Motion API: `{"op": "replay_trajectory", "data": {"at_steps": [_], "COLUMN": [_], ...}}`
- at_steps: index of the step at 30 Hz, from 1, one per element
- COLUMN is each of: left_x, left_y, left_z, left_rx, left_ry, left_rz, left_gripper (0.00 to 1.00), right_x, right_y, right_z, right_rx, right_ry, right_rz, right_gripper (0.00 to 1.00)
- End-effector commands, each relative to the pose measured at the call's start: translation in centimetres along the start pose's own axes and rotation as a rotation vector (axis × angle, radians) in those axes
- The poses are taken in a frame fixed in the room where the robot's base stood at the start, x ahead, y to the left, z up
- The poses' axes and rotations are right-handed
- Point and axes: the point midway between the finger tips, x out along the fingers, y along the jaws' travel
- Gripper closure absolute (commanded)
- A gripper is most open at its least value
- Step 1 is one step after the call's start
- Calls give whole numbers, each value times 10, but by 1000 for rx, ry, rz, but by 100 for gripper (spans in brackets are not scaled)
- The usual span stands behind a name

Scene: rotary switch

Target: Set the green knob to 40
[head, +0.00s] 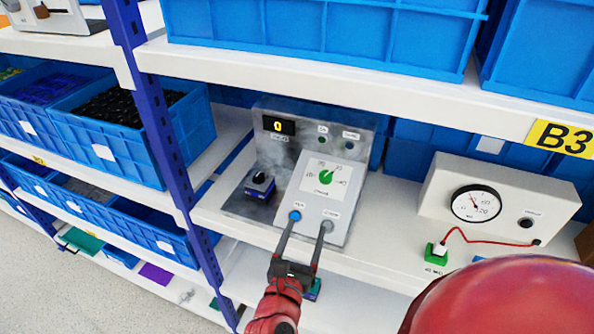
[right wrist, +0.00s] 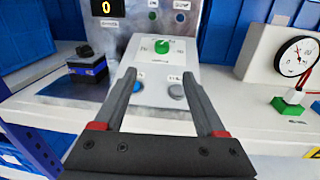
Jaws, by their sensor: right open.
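The green knob (head: 326,178) sits on a dial on the sloped face of a grey control box (head: 333,222); its pointer is tilted up and right, but the scale numbers are too small to read surely. It also shows in the right wrist view (right wrist: 162,47). A small display (head: 279,125) above it reads 0. My right gripper (head: 310,220) is open and empty, in front of the box's lower edge and below the knob. My left gripper is not in view.
A blue button (head: 295,216) and a grey button (head: 327,225) lie below the dial. A black-and-blue device (head: 259,186) stands left of the box. A white gauge box (head: 497,200) with a red cable and green block (head: 437,253) stands right. A shelf board (head: 380,88) hangs above.

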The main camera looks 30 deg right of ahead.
Motion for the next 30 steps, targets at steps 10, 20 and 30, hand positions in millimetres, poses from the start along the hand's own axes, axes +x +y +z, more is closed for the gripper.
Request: {"op": "replay_trajectory", "data": {"at_steps": [10,20,30], "left_x": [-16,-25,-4], "left_y": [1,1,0], "left_z": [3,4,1], "left_rx": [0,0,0], "left_ry": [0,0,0], "left_rz": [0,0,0], "left_gripper": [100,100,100], "right_x": [46,94,138], "right_y": [-2,-2,-3], "right_z": [-5,4,4], "right_rx": [2,-7,-8], "right_ry": [3,-5,-5], "right_rz": [-9,-9,-10], "right_gripper": [27,27,27]}}
